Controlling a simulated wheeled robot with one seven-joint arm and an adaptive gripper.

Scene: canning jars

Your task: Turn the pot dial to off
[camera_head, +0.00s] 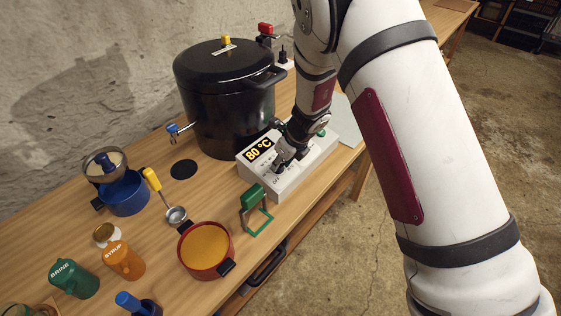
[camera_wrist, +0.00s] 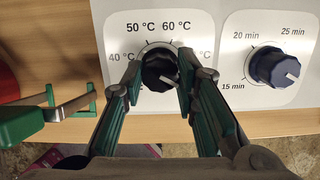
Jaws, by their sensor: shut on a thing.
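The pot (camera_head: 225,95) is a large black lidded canner at the back of the table, with a blue-handled tap low on its left. In front of it stands a white control box (camera_head: 313,158) whose display reads 80 °C. The pot dial (camera_wrist: 158,74) is a black knob ringed by temperature marks, with 40, 50 and 60 °C readable. Its white pointer line slants toward the lower right. My gripper (camera_head: 281,164) is shut on this dial, and in the wrist view its fingers (camera_wrist: 160,68) flank the knob. The off mark is hidden.
A dark blue timer dial (camera_wrist: 279,67) sits right of the pot dial. A green-handled jar lifter (camera_head: 252,197) lies close left of the box. A red pot (camera_head: 186,252), a ladle (camera_head: 153,180) and a blue pot (camera_head: 124,196) stand further left.

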